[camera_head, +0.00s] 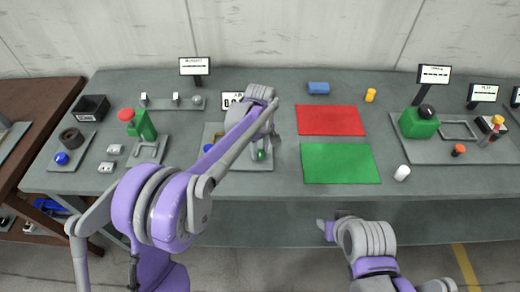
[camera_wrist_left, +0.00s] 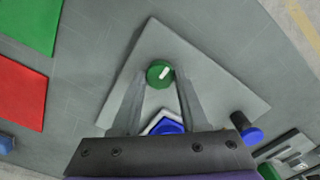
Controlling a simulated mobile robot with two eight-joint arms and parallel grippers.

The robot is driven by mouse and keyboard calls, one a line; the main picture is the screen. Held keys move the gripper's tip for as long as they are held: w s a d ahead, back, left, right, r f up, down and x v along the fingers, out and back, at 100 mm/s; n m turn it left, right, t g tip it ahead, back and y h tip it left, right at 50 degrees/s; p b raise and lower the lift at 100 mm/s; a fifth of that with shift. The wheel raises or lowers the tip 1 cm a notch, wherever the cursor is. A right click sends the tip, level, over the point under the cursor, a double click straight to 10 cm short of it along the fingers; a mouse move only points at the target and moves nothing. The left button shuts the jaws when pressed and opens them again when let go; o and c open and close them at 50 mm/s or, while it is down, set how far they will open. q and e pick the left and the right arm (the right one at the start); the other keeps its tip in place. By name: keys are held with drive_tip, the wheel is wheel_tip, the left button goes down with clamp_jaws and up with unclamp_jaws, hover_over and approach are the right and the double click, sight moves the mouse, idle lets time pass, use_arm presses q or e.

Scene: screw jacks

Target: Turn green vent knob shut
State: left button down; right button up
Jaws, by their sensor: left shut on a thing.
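The green vent knob (camera_wrist_left: 160,73) is round with a white pointer mark, on a grey plate (camera_wrist_left: 215,92). The pointer slants toward the upper right in the left wrist view. The knob also shows in the head view (camera_head: 261,156), partly covered by my arm. My left gripper (camera_wrist_left: 161,78) has its two fingertips on opposite sides of the knob and is shut on it. A blue part with a white edge (camera_wrist_left: 167,126) lies between the fingers nearer the palm. My right gripper (camera_head: 326,230) is low, in front of the bench; its jaw opening is unclear.
A dark post with a blue end (camera_wrist_left: 248,132) stands beside the plate. A green jack with a red top (camera_head: 140,125) stands left. The mats are clear.

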drive_tip(key=shift+f, duration=0.15)
use_arm(q)
drive_tip(key=m+b, duration=0.1)
drive_tip(key=m, duration=0.3)
drive_tip(key=m+b, duration=0.1)
drive_tip(key=m, duration=0.3)
drive_tip(key=shift+m, duration=0.3)
drive_tip(key=m, duration=0.4)
drive_tip(key=m+b, duration=0.1)
drive_tip(key=m, duration=0.4)
use_arm(e)
drive_tip(key=f, duration=0.1)
drive_tip(key=s+f, duration=0.1)
drive_tip(key=f, duration=0.2)
drive_tip(key=shift+s, duration=0.4)
use_arm(q)
drive_tip(key=shift+c, duration=2.1)
unclamp_jaws()
drive_tip(key=shift+r, duration=0.15)
